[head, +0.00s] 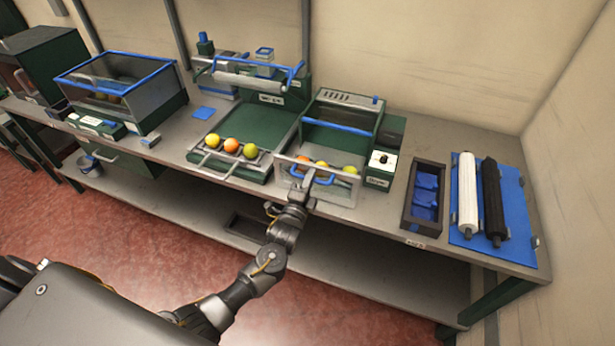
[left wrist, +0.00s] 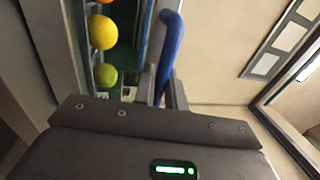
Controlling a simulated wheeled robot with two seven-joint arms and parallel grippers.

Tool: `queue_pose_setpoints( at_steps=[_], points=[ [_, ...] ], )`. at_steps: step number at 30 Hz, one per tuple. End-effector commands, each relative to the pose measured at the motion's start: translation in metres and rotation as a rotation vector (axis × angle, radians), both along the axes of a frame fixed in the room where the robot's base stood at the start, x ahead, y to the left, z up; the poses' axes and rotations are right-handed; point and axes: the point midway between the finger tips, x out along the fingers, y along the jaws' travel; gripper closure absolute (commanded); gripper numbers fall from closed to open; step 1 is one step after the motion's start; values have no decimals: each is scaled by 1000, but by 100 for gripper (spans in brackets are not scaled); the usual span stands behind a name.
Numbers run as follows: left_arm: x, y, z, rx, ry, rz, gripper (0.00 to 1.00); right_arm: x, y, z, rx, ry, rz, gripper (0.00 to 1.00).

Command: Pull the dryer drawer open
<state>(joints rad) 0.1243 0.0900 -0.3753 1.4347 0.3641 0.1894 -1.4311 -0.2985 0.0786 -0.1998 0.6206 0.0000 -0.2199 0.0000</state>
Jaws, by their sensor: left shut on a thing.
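The dryer (head: 391,135) is a green box on the bench with a blue bar across its front. Its pale drawer (head: 341,193) stands out from the front, and orange and yellow-green fruit shows inside. The drawer has a blue handle (head: 327,181). My left gripper (head: 308,181) is at the drawer front, shut on this handle. In the left wrist view the blue handle (left wrist: 171,45) runs between the two fingers (left wrist: 164,92), with fruit (left wrist: 103,32) beside it. The fingers hide part of the handle. My right gripper is not in view.
Left of the dryer is a green tray (head: 270,134) with a rack holding several fruits (head: 231,145). On the right are a black bin (head: 411,214) with blue pieces and a blue mat (head: 516,215) with white and black rollers. Open floor (head: 120,245) lies before the bench.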

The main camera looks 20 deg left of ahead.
Motion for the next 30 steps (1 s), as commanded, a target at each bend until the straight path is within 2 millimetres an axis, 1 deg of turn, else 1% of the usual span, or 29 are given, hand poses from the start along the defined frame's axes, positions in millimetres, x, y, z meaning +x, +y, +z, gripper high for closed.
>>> queue_pose_setpoints(
  at_steps=[4, 5, 8, 9, 16, 20, 23, 30],
  points=[
    [0, -2, 0, 0, 0, -3, 100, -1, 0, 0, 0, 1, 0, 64],
    [0, -2, 0, 0, 0, -3, 85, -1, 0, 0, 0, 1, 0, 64],
    [0, -1, 0, 0, 0, -3, 72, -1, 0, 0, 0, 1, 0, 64],
    [0, -1, 0, 0, 0, -3, 71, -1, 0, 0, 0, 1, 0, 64],
    [0, -1, 0, 0, -1, -1, 71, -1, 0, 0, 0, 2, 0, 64],
    [-8, 0, -4, 1, 1, -2, 71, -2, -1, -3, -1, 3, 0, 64],
    [-24, 0, -7, 1, 0, -3, 71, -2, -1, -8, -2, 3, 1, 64],
    [-71, 1, -17, 0, 2, -3, 71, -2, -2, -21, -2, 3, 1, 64]
  ],
)
